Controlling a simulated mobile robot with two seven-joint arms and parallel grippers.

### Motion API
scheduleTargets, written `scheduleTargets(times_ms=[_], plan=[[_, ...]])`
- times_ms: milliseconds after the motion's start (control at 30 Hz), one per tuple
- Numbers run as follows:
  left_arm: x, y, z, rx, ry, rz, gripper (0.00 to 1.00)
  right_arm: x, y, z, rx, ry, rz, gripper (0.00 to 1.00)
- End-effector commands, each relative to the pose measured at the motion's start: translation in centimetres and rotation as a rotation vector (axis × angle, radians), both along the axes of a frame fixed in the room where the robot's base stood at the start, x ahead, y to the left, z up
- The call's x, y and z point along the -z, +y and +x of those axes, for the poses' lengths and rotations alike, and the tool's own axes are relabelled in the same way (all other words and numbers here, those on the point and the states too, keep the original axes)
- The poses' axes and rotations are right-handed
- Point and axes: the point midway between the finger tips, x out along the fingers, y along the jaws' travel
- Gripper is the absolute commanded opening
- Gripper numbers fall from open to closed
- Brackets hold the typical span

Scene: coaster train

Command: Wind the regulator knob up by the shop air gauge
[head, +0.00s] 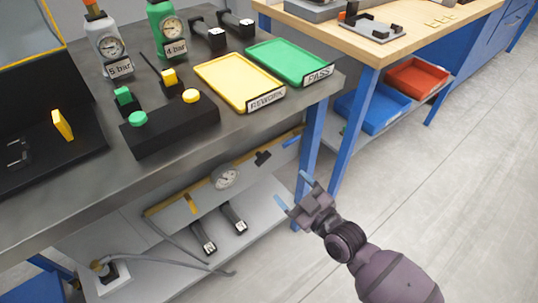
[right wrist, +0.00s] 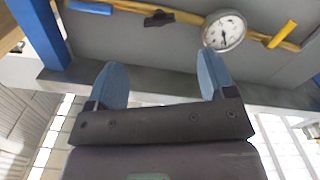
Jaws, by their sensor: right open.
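A round white dial gauge (head: 226,177) sits on the yellow pipe (head: 160,208) along the grey panel under the bench. The gauge also shows in the right wrist view (right wrist: 225,32). A black fitting (head: 263,157) is on the pipe to the right of the gauge; it also shows in the right wrist view (right wrist: 158,19). It may be the regulator knob, but I cannot tell for sure. My right gripper (head: 292,191) is open and empty, to the right of the gauge and apart from the pipe. Its blue fingers (right wrist: 160,65) point toward the panel. My left gripper is not in view.
A yellow handle (head: 190,203) and a blue handle (head: 291,141) are also on the pipe. The lower shelf (head: 160,270) holds black tools and a hose. Blue bench legs (head: 311,145) stand close to my right gripper. The floor at right is clear.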

Motion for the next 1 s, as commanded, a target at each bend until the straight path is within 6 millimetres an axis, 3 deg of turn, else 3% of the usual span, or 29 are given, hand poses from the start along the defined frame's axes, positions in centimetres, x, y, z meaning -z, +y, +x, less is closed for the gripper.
scheduleTargets(times_ms=[267,700,1000], plan=[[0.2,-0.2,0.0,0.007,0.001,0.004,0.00,0.0,1.4,2.0,-0.003,-0.007,0.001,0.77],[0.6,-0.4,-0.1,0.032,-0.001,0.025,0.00,0.1,5.5,7.6,-0.002,-0.005,0.001,0.77],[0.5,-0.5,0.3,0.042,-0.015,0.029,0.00,-0.1,6.5,9.0,-0.002,-0.007,-0.001,0.77]])
